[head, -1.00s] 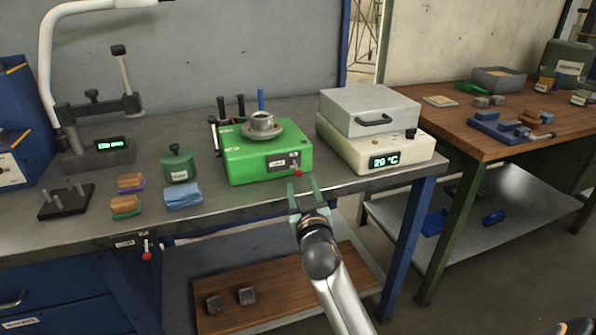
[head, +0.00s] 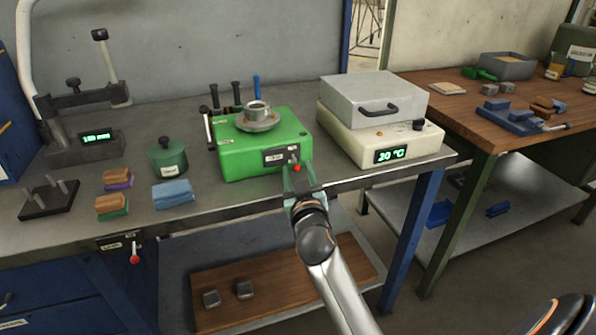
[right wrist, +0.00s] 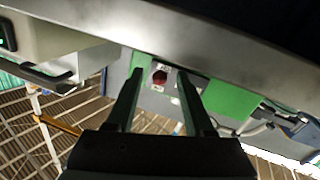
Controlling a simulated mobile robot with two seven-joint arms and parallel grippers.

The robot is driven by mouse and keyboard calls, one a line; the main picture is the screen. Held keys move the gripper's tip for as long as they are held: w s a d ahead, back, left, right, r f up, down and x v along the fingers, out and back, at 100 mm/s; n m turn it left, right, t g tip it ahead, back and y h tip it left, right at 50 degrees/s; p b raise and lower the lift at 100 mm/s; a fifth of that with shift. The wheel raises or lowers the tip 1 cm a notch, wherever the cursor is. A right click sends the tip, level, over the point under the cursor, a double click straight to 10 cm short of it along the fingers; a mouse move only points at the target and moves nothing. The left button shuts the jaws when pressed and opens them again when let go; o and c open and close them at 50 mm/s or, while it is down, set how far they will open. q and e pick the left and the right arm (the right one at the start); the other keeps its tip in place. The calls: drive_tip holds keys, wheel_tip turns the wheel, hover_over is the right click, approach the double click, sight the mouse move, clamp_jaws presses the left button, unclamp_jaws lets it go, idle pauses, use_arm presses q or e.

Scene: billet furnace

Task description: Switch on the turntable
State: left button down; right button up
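The turntable (head: 262,150) is a green box on the grey bench with a round plate on top and a small metal cup on the plate. On its front is a dark panel with a red-tipped switch (head: 297,167). My right gripper (head: 300,178) is open and empty, in front of that panel at the bench's front edge. In the right wrist view the red switch tip (right wrist: 160,77) shows between the two spread fingers; I cannot tell whether they touch it. My left gripper is not in view.
The white furnace (head: 380,136) reading 20 °C stands right of the turntable. A green pot (head: 168,158), a blue cloth (head: 173,193) and coloured blocks lie to the left. Another red-tipped lever (head: 135,257) hangs under the bench's front edge. The wooden bench (head: 470,115) stands at right.

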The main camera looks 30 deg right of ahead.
clamp_jaws()
idle(0.3)
drive_tip(key=shift+r, duration=0.1)
